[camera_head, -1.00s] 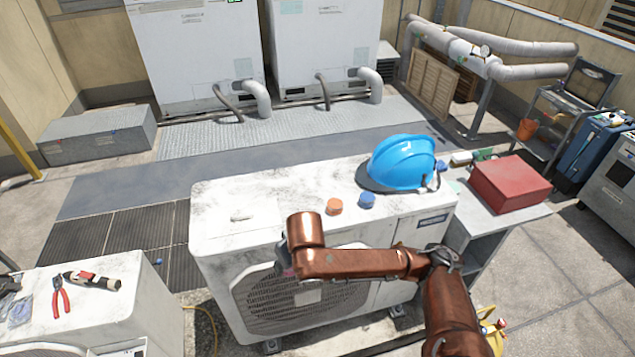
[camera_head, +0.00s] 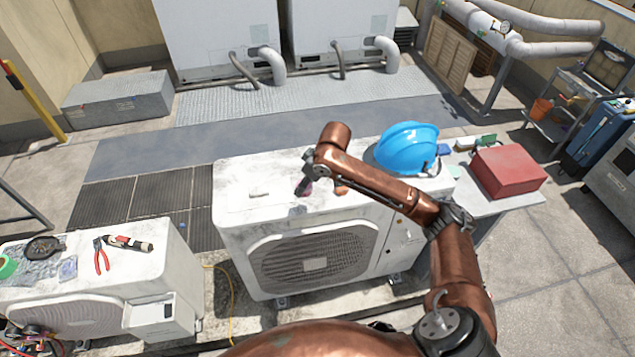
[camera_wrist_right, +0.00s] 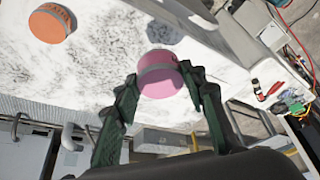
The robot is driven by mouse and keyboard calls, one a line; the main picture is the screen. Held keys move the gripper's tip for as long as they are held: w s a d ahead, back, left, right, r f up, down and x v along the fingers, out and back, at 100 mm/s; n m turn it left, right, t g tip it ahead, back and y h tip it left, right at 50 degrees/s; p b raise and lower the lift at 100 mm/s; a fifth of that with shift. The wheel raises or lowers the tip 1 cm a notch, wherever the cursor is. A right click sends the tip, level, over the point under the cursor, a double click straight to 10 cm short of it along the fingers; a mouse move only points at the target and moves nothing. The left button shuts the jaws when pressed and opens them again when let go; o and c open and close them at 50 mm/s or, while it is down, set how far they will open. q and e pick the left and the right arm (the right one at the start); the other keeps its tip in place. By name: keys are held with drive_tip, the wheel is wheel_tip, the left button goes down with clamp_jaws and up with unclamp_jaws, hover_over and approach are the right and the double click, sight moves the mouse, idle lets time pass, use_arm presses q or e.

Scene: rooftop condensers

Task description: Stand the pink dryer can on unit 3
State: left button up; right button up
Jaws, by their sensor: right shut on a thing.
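My right gripper (camera_head: 304,184) is over the top of the white middle condenser (camera_head: 250,180). In the wrist view its dark green fingers (camera_wrist_right: 160,88) are shut on the pink can (camera_wrist_right: 160,72), which has a grey band. The can appears close above the worn white top, with a shadow beside it; I cannot tell whether it touches. In the head view the can is mostly hidden by the gripper. I cannot read a unit number on the condenser. My left gripper is not in view.
An orange can (camera_wrist_right: 52,22) stands on the same top. A blue hard hat (camera_head: 405,148) and a red box (camera_head: 508,170) are to the right. Another condenser (camera_head: 178,275) at left holds red pliers (camera_head: 101,255).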

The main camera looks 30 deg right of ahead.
drive_tip(key=w+d+f, duration=0.2)
drive_tip(key=f, duration=0.1)
drive_tip(key=w+d+f+p, duration=0.1)
drive_tip(key=w+d+f, duration=0.2)
drive_tip(key=shift+w+d+f, duration=0.3)
drive_tip(key=shift+d+f, duration=0.05)
drive_tip(key=shift+f, duration=0.25)
wheel_tip(320, 180, down, 2)
drive_tip(key=shift+f+p, duration=0.15)
drive_tip(key=shift+p, duration=0.45)
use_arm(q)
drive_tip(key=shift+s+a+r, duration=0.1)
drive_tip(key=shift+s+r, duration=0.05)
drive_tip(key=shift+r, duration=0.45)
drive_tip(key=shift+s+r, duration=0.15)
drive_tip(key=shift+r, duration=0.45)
use_arm(e)
drive_tip(key=shift+f, duration=0.35)
drive_tip(key=o, duration=1.2)
drive_tip(key=shift+f, duration=0.15)
drive_tip(key=shift+c, duration=0.2)
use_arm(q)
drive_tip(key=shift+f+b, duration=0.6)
use_arm(e)
drive_tip(key=v, duration=1.2)
